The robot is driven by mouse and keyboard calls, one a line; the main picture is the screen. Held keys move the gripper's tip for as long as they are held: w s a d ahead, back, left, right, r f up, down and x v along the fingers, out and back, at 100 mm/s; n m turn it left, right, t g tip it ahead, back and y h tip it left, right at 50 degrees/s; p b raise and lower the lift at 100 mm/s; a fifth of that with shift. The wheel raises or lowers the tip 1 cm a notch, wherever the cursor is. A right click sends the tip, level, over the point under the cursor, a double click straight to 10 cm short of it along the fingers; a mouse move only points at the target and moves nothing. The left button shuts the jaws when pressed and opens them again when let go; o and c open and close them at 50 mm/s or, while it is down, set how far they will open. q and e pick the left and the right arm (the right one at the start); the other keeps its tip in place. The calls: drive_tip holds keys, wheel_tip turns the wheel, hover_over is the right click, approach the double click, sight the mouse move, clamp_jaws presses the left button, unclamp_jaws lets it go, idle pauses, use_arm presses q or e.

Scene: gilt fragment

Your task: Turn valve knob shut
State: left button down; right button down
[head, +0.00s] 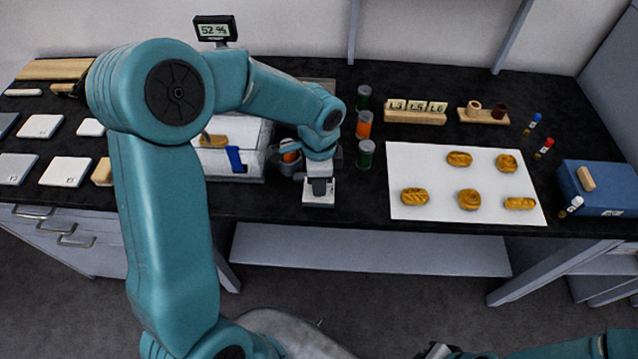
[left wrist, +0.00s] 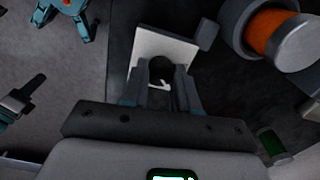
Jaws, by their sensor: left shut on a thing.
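My left gripper (head: 319,188) points down at the front edge of the black bench, over a small white block (head: 318,205). In the left wrist view its two fingers (left wrist: 168,88) are shut on a dark round knob (left wrist: 181,72) that sits on a white plate (left wrist: 160,45). The knob is mostly hidden by the fingers, and its turn angle cannot be read. In the head view the gripper hides the knob. A dark part at the bottom edge seems to be my right gripper (head: 438,350), cut off by the frame.
Next to the knob stands a grey holder (left wrist: 240,25) with an orange-filled jar (left wrist: 270,30). Jars with green and orange bands (head: 364,125) stand to the right. A display (head: 215,29) reads about 52 %.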

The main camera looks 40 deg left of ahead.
use_arm(q)
drive_tip(key=n+b, duration=0.2)
drive_tip(key=n, duration=0.2)
drive_tip(key=shift+f, duration=0.15)
drive_tip(key=shift+n+b, duration=0.85)
drive_tip(key=shift+n, duration=0.85)
drive_tip(key=c, duration=0.8)
unclamp_jaws()
drive_tip(key=shift+c, duration=0.2)
drive_tip(key=shift+r, duration=0.2)
wheel_tip(320, 180, up, 16)
drive_tip(key=p, duration=0.1)
